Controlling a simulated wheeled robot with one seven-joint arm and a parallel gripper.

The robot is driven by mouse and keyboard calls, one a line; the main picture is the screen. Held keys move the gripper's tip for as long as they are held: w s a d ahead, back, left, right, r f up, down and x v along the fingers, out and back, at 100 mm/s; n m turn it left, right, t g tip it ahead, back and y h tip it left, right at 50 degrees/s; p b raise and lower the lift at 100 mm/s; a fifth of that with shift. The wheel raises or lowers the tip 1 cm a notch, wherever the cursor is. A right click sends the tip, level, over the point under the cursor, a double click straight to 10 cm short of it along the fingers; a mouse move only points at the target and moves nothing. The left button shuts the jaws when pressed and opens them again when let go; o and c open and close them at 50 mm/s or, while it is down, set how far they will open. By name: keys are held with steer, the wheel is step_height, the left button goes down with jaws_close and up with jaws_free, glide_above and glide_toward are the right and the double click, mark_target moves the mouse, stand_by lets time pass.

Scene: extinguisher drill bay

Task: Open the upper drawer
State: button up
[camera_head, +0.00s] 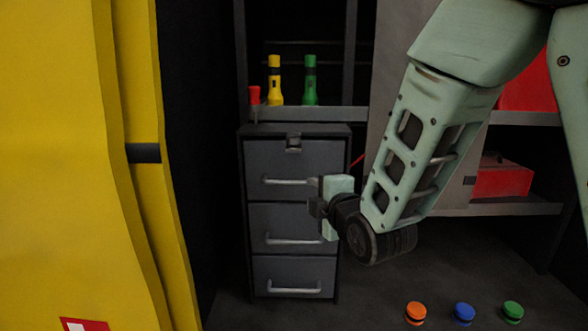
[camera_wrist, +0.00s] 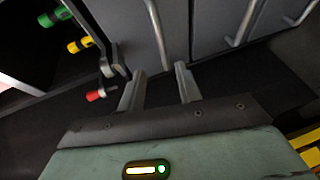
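A dark grey cabinet with three stacked drawers stands in the middle of the head view. Its upper drawer (camera_head: 290,160) looks shut and carries a pale bar handle (camera_head: 283,182); a small metal latch (camera_head: 293,142) sits at its top edge. My gripper (camera_head: 314,196) is at the right end of that handle and hides part of it. In the wrist view my gripper (camera_wrist: 160,72) is open with its two fingers apart. The upper handle (camera_wrist: 157,32) shows in line with the gap between them. I cannot tell whether they touch it. The latch (camera_wrist: 115,62) is left of the fingers.
The middle drawer (camera_head: 275,219) and lower drawer (camera_head: 290,267) look shut. Red (camera_head: 254,96), yellow (camera_head: 274,82) and green (camera_head: 310,80) torches stand above the cabinet. A yellow panel (camera_head: 70,150) fills the left. Orange (camera_head: 416,312), blue (camera_head: 464,312) and green (camera_head: 513,310) round pieces are lower right.

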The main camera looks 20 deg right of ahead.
mark_target(295, 183)
steer(key=w+f+p, duration=0.1)
steer(key=w, duration=0.3)
steer(key=w+p, duration=0.1)
steer(key=w, duration=0.3)
steer(key=w+a+f+p, duration=0.1)
steer(key=w+p, duration=0.1)
steer(key=w, duration=0.2)
steer(key=shift+w+f, duration=0.25)
steer(key=shift+f, duration=0.05)
jaws_close()
